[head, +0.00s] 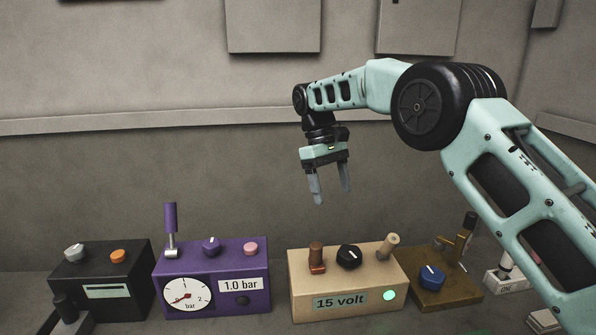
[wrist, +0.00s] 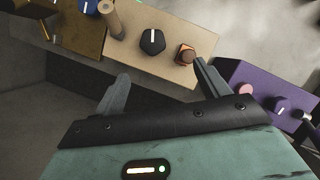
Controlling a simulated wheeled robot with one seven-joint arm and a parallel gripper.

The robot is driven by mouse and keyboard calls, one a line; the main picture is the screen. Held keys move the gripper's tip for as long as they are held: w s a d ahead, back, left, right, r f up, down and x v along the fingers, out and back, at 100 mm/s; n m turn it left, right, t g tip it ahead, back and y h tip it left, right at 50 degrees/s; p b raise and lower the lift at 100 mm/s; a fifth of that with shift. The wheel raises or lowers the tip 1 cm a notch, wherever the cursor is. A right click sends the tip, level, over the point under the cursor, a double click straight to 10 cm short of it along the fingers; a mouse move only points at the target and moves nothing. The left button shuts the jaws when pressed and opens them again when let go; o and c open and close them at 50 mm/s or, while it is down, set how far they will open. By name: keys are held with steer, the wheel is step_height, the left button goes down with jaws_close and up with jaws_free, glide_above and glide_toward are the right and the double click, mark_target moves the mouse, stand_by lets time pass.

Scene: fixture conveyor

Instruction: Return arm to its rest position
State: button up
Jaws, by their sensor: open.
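My gripper (head: 332,192) hangs fingers-down in the head view, above and behind the beige box marked 15 volt (head: 340,282). Its two grey fingers are spread apart with nothing between them. In the wrist view my gripper (wrist: 160,88) is also open and empty, and the beige box (wrist: 125,45) lies beyond the fingertips. My arm is bent at the elbow and reaches in from the right. No finger visibly touches a box.
A purple box (head: 232,268) with a gauge and upright lever stands left of the beige one, and a black box (head: 100,275) farther left. A brown box (head: 432,290) with a blue knob stands right. Panels hang on the back wall (head: 200,150). The space around the gripper is free.

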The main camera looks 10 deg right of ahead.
steer(key=s+a+r+n+t+y, duration=0.1)
steer(key=s+a, duration=0.3)
steer(key=s, duration=0.6)
steer(key=s+a+r+t+y, duration=0.1)
steer(key=s+a, duration=0.2)
steer(key=s, duration=0.6)
steer(key=s+d+f, duration=0.2)
steer(key=s, duration=0.8)
steer(key=s+d+f+t, duration=0.1)
steer(key=s+d+f, duration=0.2)
steer(key=s, duration=0.8)
steer(key=shift+f+t+y, duration=0.2)
steer(key=shift+t+y, duration=0.1)
